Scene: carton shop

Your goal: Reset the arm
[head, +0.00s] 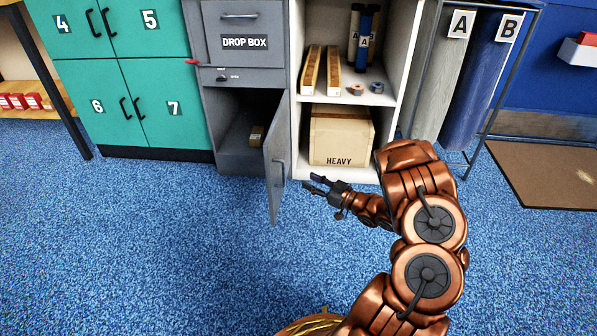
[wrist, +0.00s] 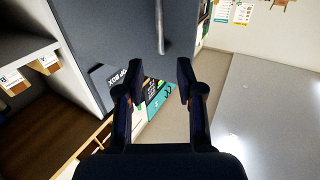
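My copper-coloured arm (head: 428,225) reaches up from the bottom and bends left at its elbow. My dark gripper (head: 313,184) hangs over the blue floor, to the right of the open grey lower door (head: 274,165) of the drop box cabinet. In the wrist view, my gripper (wrist: 160,78) has its two fingers spread apart, with nothing held between them. A grey panel with a bar handle (wrist: 160,28) shows beyond the fingertips there.
A large HEAVY carton (head: 338,138) sits in the white shelf (head: 381,99) behind my gripper. Teal lockers (head: 150,75) stand left. Rolls A (head: 440,80) and B (head: 480,90) stand right. Blue floor (head: 120,240) is clear at left.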

